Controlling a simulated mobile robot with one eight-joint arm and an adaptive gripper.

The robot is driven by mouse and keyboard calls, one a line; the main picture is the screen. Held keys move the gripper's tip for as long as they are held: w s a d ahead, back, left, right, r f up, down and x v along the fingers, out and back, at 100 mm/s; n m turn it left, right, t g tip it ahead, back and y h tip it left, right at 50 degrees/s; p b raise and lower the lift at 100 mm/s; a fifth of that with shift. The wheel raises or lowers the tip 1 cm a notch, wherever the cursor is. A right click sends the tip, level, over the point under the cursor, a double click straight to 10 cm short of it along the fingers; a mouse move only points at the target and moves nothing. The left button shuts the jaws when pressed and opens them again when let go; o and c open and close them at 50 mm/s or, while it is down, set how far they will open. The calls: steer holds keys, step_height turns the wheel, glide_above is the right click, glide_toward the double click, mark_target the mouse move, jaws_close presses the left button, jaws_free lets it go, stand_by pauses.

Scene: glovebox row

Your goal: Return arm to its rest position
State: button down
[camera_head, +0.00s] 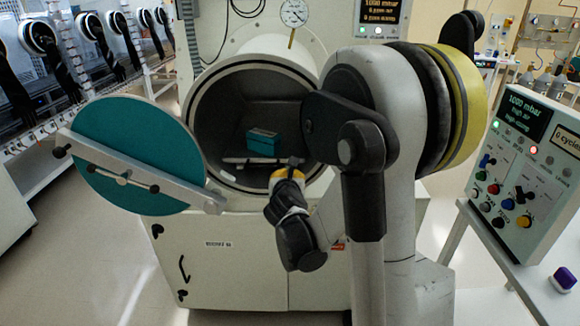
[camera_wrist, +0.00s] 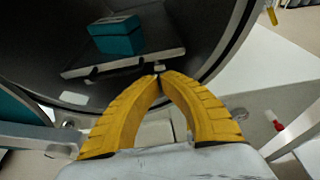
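My gripper (camera_head: 291,168) is at the mouth of the round chamber, in front of the tray. In the wrist view its two yellow fingers (camera_wrist: 159,76) bend inward and their tips meet, with nothing seen held between them. A teal box (camera_head: 263,142) sits on the flat tray (camera_head: 240,160) inside the chamber. The wrist view shows the teal box (camera_wrist: 117,36) and the tray (camera_wrist: 158,57) with its dark front handle beyond the fingertips. My arm hides part of the chamber's right rim in the head view.
The round teal door (camera_head: 135,135) stands open at the left of the chamber (camera_head: 212,105), with a bar across it. A control panel (camera_head: 520,170) on a stand is at the right. A row of gloveboxes (camera_head: 85,60) lines the left. Floor shows at lower left.

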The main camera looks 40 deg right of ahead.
steer(key=p+v, duration=0.1)
steer(key=v, duration=0.4)
steer(key=shift+a, duration=0.1)
steer(key=shift+r, duration=0.1)
steer(key=s+a+r+m+g+y, duration=0.1)
steer(key=s+a+m+g+y, duration=0.3)
steer(key=s+a+m, duration=1.6)
steer(key=a+m+y, duration=0.2)
steer(key=m+y, duration=0.2)
steer(key=m, duration=0.4)
steer(key=shift+s+r+m+g+y, duration=0.25)
steer(key=shift+r+m+g+y, duration=0.05)
steer(key=shift+r+m+g, duration=0.1)
